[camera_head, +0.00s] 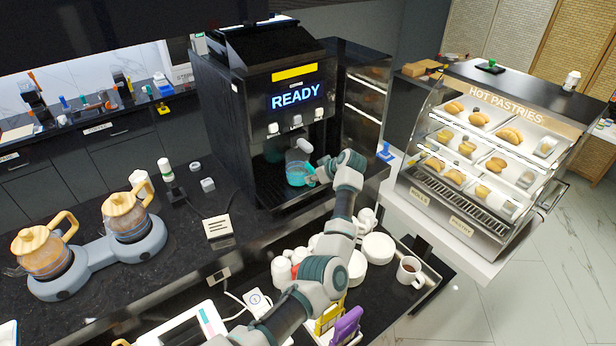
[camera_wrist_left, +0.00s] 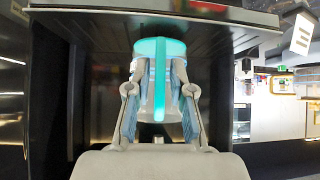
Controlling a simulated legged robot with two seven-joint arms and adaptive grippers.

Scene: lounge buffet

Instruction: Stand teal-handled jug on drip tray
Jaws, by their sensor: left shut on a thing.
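The teal-handled jug (camera_head: 296,173) is in the bay of the black coffee machine, below its spouts. It looks clear and grey above with teal below, and roughly upright. The dark drip tray (camera_head: 268,194) lies under it; I cannot tell whether the jug's base touches the tray. My left gripper (camera_head: 314,177) reaches in from the front right and is shut on the jug's handle. In the left wrist view the teal handle (camera_wrist_left: 159,85) stands between the two fingers of the gripper (camera_wrist_left: 159,112). My right gripper is not in view.
The coffee machine (camera_head: 225,110) shows READY. Two tan-lidded pots (camera_head: 128,217) stand on a grey double warmer at the left. A pastry case (camera_head: 480,150) stands to the right.

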